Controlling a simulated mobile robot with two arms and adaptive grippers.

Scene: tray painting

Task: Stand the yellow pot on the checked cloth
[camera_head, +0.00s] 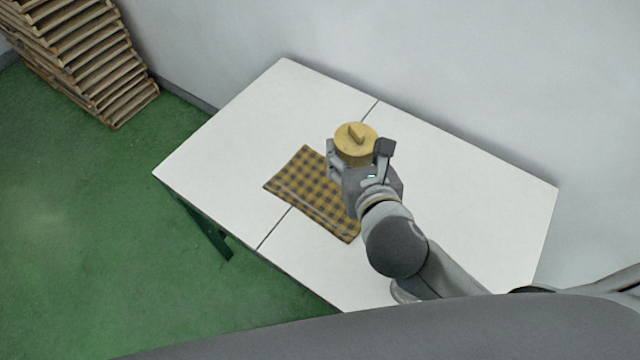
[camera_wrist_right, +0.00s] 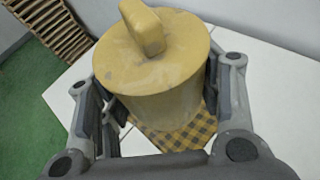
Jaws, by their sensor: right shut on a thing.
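The yellow pot (camera_head: 355,146) has a round lid with a bar-shaped knob and is upright. My right gripper (camera_head: 362,158) is shut on it, with one finger on each side. In the right wrist view the pot (camera_wrist_right: 158,75) fills the space between the fingers. The checked cloth (camera_head: 305,190), yellow and dark, lies on the white table; the gripper covers part of it. In the wrist view the cloth (camera_wrist_right: 172,139) shows below and beyond the pot. The pot appears to be above the table near the cloth's far right end; its exact height I cannot tell. My left gripper is out of view.
The white table (camera_head: 240,130) has a seam across it and is otherwise clear. A stack of wooden pallets (camera_head: 85,60) stands on the green floor at the back left. A pale wall runs behind the table.

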